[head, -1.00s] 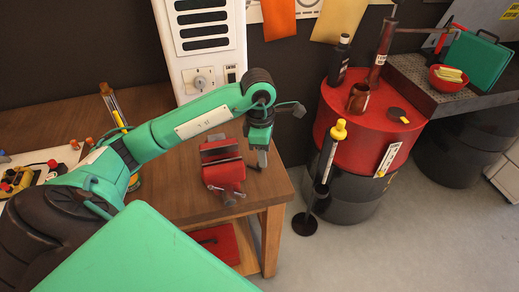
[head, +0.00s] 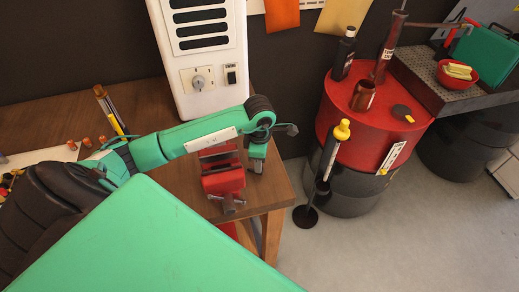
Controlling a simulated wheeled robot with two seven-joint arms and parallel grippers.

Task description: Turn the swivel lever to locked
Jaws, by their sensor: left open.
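A red bench vise (head: 224,181) sits at the right end of the wooden workbench (head: 185,190), with a metal handle bar (head: 228,201) at its front. I cannot make out a separate swivel lever; it may be small or hidden behind the vise. My left gripper (head: 257,166) points down just right of the vise, over the bench, open and holding nothing that I can see. Whether the fingers touch anything at the vise's side cannot be told. My right gripper is out of view.
A red-topped drum (head: 370,125) carries bottles and a can. A black stand with a yellow knob (head: 341,130) stands in front of it. The floor (head: 400,240) at right is clear.

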